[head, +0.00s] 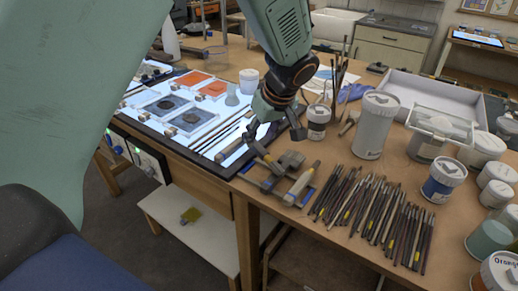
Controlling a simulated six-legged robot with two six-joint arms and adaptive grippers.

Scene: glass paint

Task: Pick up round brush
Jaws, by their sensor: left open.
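My left gripper (275,137) reaches down from the top centre, open and empty, its fingertips apart above the table's front part. Long thin brushes (226,134) lie on the lit panel just left of the gripper. Other brushes (339,75) stand upright in a holder behind it, to the right. A row of several dark-handled brushes or similar tools (372,212) lies near the front edge. I cannot tell which one is the round brush. Tools with grey and wooden parts (283,172) lie just below the gripper. My right gripper is not in view.
The lit panel (152,128) holds orange and dark glass pieces. White jars (375,124) and labelled pots (443,182) crowd the right side. A white tray (432,98) stands behind them. A lower shelf (190,225) sits beneath the wooden table.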

